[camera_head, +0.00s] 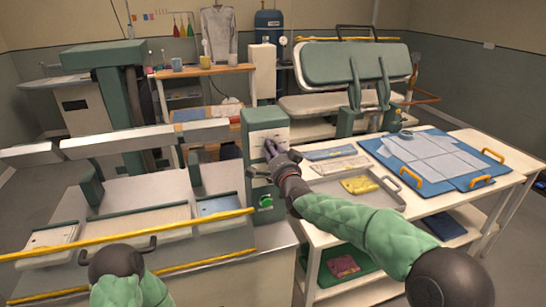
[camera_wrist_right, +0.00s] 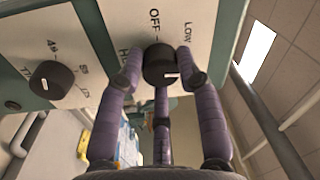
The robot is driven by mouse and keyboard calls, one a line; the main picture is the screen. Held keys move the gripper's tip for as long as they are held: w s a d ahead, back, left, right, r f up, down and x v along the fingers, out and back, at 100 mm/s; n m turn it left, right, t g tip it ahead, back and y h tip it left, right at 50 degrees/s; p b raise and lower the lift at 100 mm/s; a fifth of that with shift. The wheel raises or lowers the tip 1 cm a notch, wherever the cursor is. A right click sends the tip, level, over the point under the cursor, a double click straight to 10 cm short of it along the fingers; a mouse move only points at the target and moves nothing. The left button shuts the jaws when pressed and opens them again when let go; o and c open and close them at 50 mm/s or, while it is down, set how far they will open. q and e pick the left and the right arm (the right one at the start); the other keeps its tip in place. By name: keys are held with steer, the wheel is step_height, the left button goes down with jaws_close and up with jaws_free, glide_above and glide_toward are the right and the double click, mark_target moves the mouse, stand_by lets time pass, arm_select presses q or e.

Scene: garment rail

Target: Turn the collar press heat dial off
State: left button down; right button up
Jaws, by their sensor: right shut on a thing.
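The heat dial (camera_wrist_right: 160,64) is a black round knob on a pale panel, between printed words OFF and LOW above and a partly covered word at its left. Its white mark points to the lower right in the wrist view, away from OFF. My right gripper (camera_head: 272,150) has its purple fingers closed around this dial, and they also show in the wrist view (camera_wrist_right: 160,85). The panel sits on a green post (camera_head: 252,122) of the collar press; the fingers hide the dial in the head view.
A second black knob (camera_wrist_right: 51,80) with numbers sits left of the dial. A green button (camera_head: 266,201) is lower on the post. To the right, a white table (camera_head: 440,216) holds a metal tray (camera_head: 335,184) and a blue board (camera_head: 385,148). A yellow bar (camera_head: 130,234) crosses the press front.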

steer(key=n, duration=1)
steer(key=n+g+y+b, duration=0.1)
steer(key=n, duration=0.9)
steer(key=shift+d+r, duration=0.1)
steer(key=shift+n, duration=0.3)
steer(key=o, duration=1.1)
steer(key=shift+o, duration=0.2)
steer(key=v, duration=1.2)
steer(key=shift+w+d, duration=0.1)
steer(key=shift+d, duration=0.05)
